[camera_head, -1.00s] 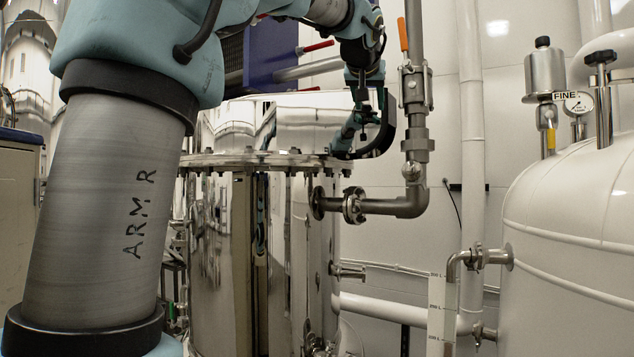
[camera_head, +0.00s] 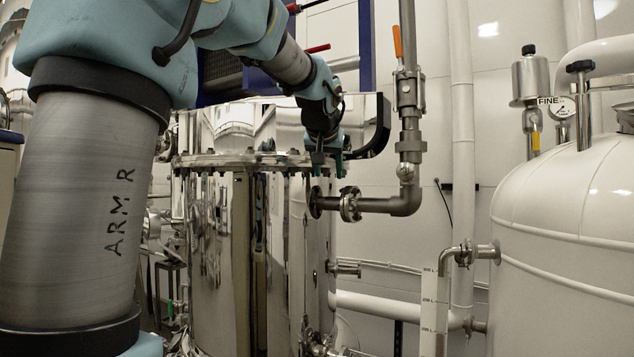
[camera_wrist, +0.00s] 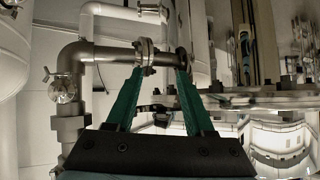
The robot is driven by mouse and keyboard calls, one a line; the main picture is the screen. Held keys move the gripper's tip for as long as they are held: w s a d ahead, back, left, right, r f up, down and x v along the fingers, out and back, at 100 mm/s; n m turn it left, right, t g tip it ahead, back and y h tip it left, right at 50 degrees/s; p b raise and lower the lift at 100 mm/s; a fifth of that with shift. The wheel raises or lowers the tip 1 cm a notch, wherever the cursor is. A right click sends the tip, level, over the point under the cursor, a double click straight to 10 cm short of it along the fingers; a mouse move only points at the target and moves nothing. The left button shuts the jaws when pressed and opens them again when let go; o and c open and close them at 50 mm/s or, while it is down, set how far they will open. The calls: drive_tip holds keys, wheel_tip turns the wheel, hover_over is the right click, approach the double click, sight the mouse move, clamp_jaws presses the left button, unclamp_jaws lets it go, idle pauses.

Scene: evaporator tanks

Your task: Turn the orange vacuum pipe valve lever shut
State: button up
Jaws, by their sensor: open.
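The orange valve lever (camera_head: 397,42) stands upright beside the vertical vacuum pipe, along its line, in the head view. Its metal valve body (camera_head: 409,92) sits on that pipe, above an elbow and a flanged stub from the steel tank. My gripper (camera_head: 328,172) points down at the tank's upper right rim, left of and below the lever. In the wrist view its two green fingers (camera_wrist: 160,68) are apart, with the flanged pipe (camera_wrist: 110,54) beyond the tips. The gap holds nothing that I can see. The lever does not show in the wrist view.
The polished steel tank (camera_head: 230,250) with a bolted rim stands close below my arm. A white tank (camera_head: 560,230) with a gauge (camera_head: 562,107) is at the right. Open space lies between the vertical pipe and the white tank. A black curved bar (camera_head: 382,130) is left of the pipe.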

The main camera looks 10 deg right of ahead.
drive_tip(key=shift+s+a+f, duration=0.15)
drive_tip(key=shift+a+f, duration=0.35)
drive_tip(key=shift+f, duration=0.25)
drive_tip(key=shift+s+a+f, duration=0.1)
drive_tip(key=shift+a+f, duration=0.4)
drive_tip(key=shift+f, duration=0.2)
drive_tip(key=shift+c, duration=0.2)
